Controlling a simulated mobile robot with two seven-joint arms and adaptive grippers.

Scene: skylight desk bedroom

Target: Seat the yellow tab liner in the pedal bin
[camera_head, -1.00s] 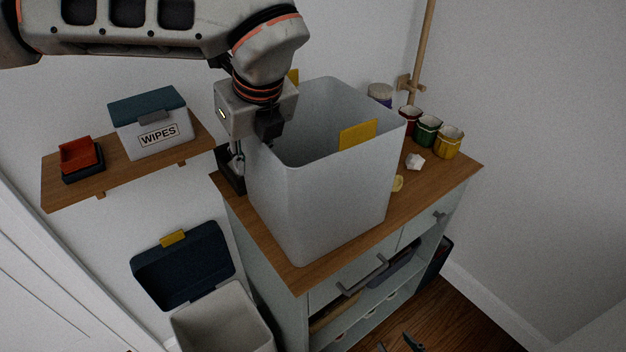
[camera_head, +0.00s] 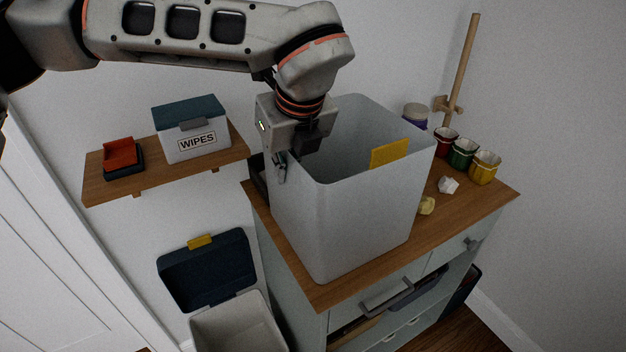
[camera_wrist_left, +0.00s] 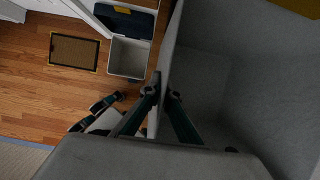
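The liner is a tall, open pale grey box (camera_head: 350,220) with yellow tabs. It stands upright on the wooden cabinet top; one tab (camera_head: 389,152) shows on its right rim. My left gripper (camera_head: 284,168) is at its left wall, one finger outside and the other hidden inside. In the left wrist view the fingertips (camera_wrist_left: 160,93) close on the liner wall (camera_wrist_left: 205,60) from both sides. The pedal bin (camera_head: 238,325) stands on the floor left of the cabinet, its dark blue lid open; it also shows in the wrist view (camera_wrist_left: 128,60). My right gripper (camera_wrist_left: 97,112) appears there, low, open and empty.
The cabinet top (camera_head: 345,290) also holds red, green and yellow cups (camera_head: 484,167), a crumpled white piece (camera_head: 448,185), a yellowish piece (camera_head: 426,206) and a jar (camera_head: 415,114). A wall shelf (camera_head: 120,188) with a wipes box (camera_head: 192,140) is above the bin. A mat (camera_wrist_left: 74,51) lies on the floor.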

